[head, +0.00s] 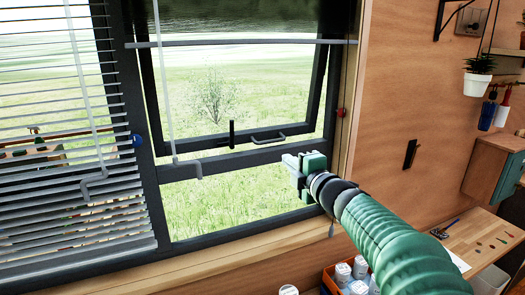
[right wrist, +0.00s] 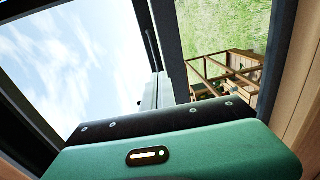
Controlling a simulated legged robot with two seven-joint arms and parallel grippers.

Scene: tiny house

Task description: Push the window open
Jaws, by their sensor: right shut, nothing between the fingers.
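The window (head: 240,158) has a dark frame. Its upper sash (head: 232,138) stands tilted outward, with a strip of grass showing between its right side and the frame. A dark handle (head: 268,136) and a small upright latch (head: 232,134) sit on the sash's bottom rail. My right gripper (head: 290,168) is shut and empty, in front of the window's lower right part, below and right of the handle. Whether it touches the frame is unclear. In the right wrist view its fingers (right wrist: 157,90) point toward the window opening. My left gripper is not in view.
White blinds (head: 60,130) cover the left window. A thin rod (head: 165,90) hangs before the sash. A wooden wall (head: 385,90) is close on the right, with a hanging plant (head: 478,75) and a desk (head: 475,240). An orange crate of jars (head: 335,280) stands below.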

